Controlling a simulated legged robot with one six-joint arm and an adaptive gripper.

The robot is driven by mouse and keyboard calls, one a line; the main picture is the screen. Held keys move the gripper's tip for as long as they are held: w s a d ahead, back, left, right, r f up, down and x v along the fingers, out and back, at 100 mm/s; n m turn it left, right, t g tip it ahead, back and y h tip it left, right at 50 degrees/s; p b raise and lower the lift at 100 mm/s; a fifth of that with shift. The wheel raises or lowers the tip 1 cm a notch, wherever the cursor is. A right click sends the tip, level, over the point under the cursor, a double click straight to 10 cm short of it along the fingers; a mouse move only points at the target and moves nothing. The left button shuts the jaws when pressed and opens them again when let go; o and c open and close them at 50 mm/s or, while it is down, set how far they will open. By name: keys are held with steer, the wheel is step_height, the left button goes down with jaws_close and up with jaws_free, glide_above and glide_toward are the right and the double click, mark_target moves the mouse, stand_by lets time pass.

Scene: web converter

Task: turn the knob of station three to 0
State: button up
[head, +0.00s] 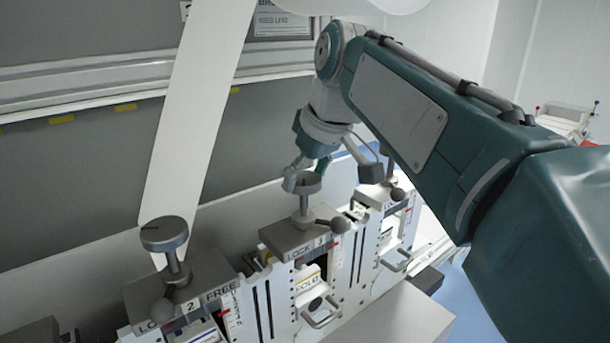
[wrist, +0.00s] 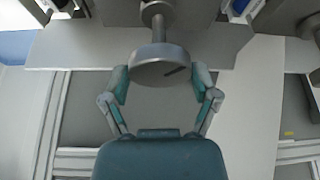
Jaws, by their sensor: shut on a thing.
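The knob of station three (head: 304,183) is a grey round disc on a short upright stem, above a grey block labelled LOCK and 3 (head: 295,238). My gripper (head: 306,176) reaches it from above and behind, shut on the knob. In the wrist view the knob (wrist: 160,62) sits between the two fingertips of my gripper (wrist: 160,76), one at each side of its rim. A dark line shows on the knob's face. The red-marked scale (head: 328,244) on the station's front is too small to read here.
Station two's knob (head: 165,235) stands at the front left, its block marked LOCK, 2 and FREE. Another station's knob (head: 371,172) is close behind on the right. A white web (head: 195,110) hangs at the left.

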steer(key=n+g, duration=0.1)
steer(key=n, duration=0.2)
steer(key=shift+w+f+n+y, duration=0.1)
steer(key=shift+f+n+y, duration=0.05)
steer(key=shift+n+y, duration=0.25)
steer(key=shift+d+n+g+y, duration=0.15)
steer(key=shift+n+g, duration=0.3)
steer(key=shift+n, duration=0.5)
steer(key=shift+a+n+g+y, duration=0.15)
steer(key=shift+n+g, duration=0.3)
steer(key=shift+n, duration=0.5)
steer(key=o, duration=1)
steer(key=shift+w, duration=0.1)
steer(key=shift+w+v, duration=0.15)
steer(key=shift+v, duration=1.7)
steer(key=shift+w+v, duration=0.1)
steer(key=shift+v, duration=1.75)
steer(key=shift+s, duration=0.2)
